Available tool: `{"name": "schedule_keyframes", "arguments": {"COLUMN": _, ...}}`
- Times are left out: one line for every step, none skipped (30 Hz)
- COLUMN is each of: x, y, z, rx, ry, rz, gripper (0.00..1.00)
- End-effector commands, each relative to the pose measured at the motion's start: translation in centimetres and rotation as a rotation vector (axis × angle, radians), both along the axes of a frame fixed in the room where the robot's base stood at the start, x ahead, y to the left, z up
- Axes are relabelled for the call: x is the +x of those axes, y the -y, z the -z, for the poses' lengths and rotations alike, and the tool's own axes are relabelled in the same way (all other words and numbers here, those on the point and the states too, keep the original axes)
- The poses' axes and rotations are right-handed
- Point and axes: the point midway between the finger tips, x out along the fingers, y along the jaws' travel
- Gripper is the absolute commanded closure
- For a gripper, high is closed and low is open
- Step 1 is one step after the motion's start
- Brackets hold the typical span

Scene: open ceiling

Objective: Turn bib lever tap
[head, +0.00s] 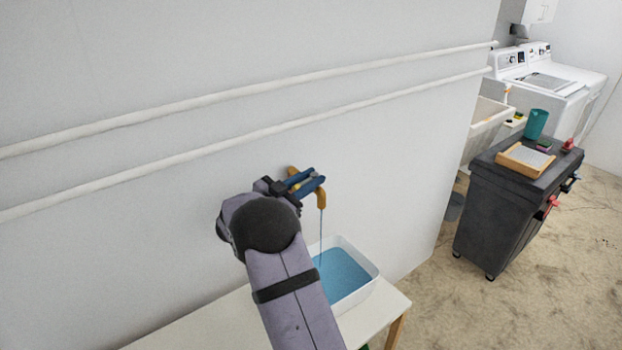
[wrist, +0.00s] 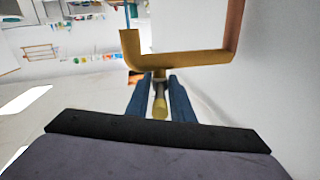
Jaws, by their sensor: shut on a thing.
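The brass-coloured bib tap (head: 321,199) sticks out from the white wall, and a thin stream of water falls from its spout. In the wrist view the tap's bent pipe (wrist: 190,61) crosses above my fingers. Its lever (wrist: 160,108) shows between my two blue fingers. My gripper (head: 314,179) is shut on the lever, with one finger on each side of it; the gripper also shows in the wrist view (wrist: 160,90). In the head view my fingers hide the lever and part of the tap body.
A white basin (head: 366,262) holding blue water (head: 341,275) stands under the tap on a white table (head: 393,306). Two white pipes (head: 250,135) run along the wall above. A dark cabinet (head: 505,212) stands at the right, with open floor (head: 560,290) in front.

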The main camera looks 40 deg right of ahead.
Motion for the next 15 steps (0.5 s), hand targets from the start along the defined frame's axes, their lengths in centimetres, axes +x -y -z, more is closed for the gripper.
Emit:
{"name": "schedule_keyframes", "arguments": {"x": 0.23, "y": -0.06, "z": -0.15, "rx": -0.001, "ry": 0.008, "rz": 0.026, "gripper": 1.0}}
{"name": "schedule_keyframes", "arguments": {"x": 0.24, "y": -0.05, "z": -0.17, "rx": -0.002, "ry": 0.008, "rz": 0.044, "gripper": 1.0}}
{"name": "schedule_keyframes", "arguments": {"x": 0.28, "y": -0.05, "z": -0.15, "rx": -0.003, "ry": 0.009, "rz": 0.065, "gripper": 1.0}}
{"name": "schedule_keyframes", "arguments": {"x": 0.27, "y": -0.04, "z": -0.13, "rx": -0.002, "ry": 0.008, "rz": 0.082, "gripper": 1.0}}
{"name": "schedule_keyframes", "arguments": {"x": 0.28, "y": -0.03, "z": -0.13, "rx": -0.003, "ry": 0.008, "rz": 0.098, "gripper": 1.0}}
{"name": "schedule_keyframes", "arguments": {"x": 0.3, "y": -0.02, "z": -0.12, "rx": -0.002, "ry": 0.008, "rz": 0.118, "gripper": 1.0}}
{"name": "schedule_keyframes", "arguments": {"x": 0.32, "y": -0.01, "z": -0.14, "rx": -0.003, "ry": 0.008, "rz": 0.131, "gripper": 1.0}}
{"name": "schedule_keyframes", "arguments": {"x": 0.33, "y": -0.01, "z": -0.14, "rx": -0.004, "ry": 0.008, "rz": 0.145, "gripper": 1.0}}
{"name": "schedule_keyframes", "arguments": {"x": 0.34, "y": -0.02, "z": -0.15, "rx": -0.002, "ry": 0.008, "rz": 0.161, "gripper": 1.0}}
{"name": "schedule_keyframes", "arguments": {"x": 0.35, "y": -0.02, "z": -0.16, "rx": -0.003, "ry": 0.008, "rz": 0.171, "gripper": 1.0}}
{"name": "schedule_keyframes", "arguments": {"x": 0.34, "y": -0.03, "z": -0.15, "rx": -0.003, "ry": 0.008, "rz": 0.18, "gripper": 1.0}}
{"name": "schedule_keyframes", "arguments": {"x": 0.34, "y": -0.04, "z": -0.16, "rx": -0.002, "ry": 0.008, "rz": 0.191, "gripper": 1.0}}
{"name": "schedule_keyframes", "arguments": {"x": 0.33, "y": -0.04, "z": -0.16, "rx": -0.001, "ry": 0.008, "rz": 0.197, "gripper": 1.0}}
{"name": "schedule_keyframes", "arguments": {"x": 0.33, "y": -0.05, "z": -0.17, "rx": -0.002, "ry": 0.008, "rz": 0.201, "gripper": 1.0}}
{"name": "schedule_keyframes", "arguments": {"x": 0.31, "y": -0.06, "z": -0.16, "rx": -0.001, "ry": 0.007, "rz": 0.206, "gripper": 1.0}}
